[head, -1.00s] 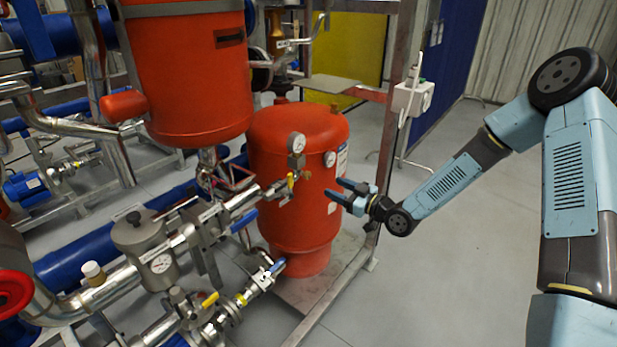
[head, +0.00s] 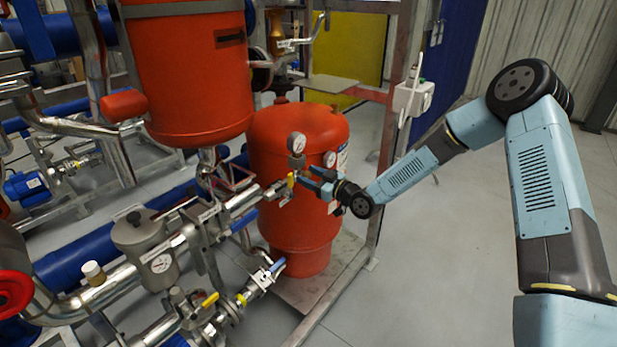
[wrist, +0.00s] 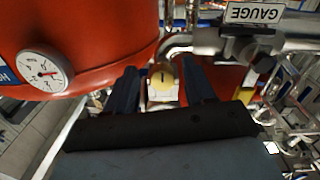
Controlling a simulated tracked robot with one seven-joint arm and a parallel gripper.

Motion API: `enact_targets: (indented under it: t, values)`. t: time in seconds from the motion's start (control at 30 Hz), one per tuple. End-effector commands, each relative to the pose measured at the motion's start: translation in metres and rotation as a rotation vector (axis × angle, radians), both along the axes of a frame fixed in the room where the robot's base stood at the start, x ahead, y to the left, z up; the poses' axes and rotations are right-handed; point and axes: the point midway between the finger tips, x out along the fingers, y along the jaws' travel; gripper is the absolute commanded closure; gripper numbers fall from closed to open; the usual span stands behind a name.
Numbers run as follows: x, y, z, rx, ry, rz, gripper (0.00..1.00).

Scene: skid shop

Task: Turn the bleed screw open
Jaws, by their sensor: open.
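A round yellow-capped fitting with a dark slot mark (wrist: 162,77), seemingly the bleed screw, shows between my fingers in the wrist view. My gripper (wrist: 161,76) is open, with one blue finger on each side of the fitting. I cannot tell whether either finger touches it. In the head view, my gripper (head: 304,179) is in front of the red tank (head: 295,225), close to the small pipe fittings below the gauge. A small yellow part (head: 291,180) shows just left of the fingertips there; I cannot tell if it is the same piece.
A white dial gauge (head: 297,143) stands just above the gripper. A larger red tank (head: 190,80) hangs at upper left. Pipes and a yellow-handled valve (head: 211,299) fill the lower left. A steel frame post (head: 389,140) stands behind the forearm. Floor at right is clear.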

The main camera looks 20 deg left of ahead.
Motion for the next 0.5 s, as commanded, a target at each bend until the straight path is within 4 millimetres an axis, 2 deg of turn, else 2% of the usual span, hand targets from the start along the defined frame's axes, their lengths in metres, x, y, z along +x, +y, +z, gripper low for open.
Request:
enact_targets:
  t: [0.07, 0.5]
  values:
    - [0.0, -0.0002, 0.0, 0.0, 0.0, 0.0, 0.46]
    - [0.0009, -0.0009, 0.0004, 0.0, -0.001, -0.002, 0.87]
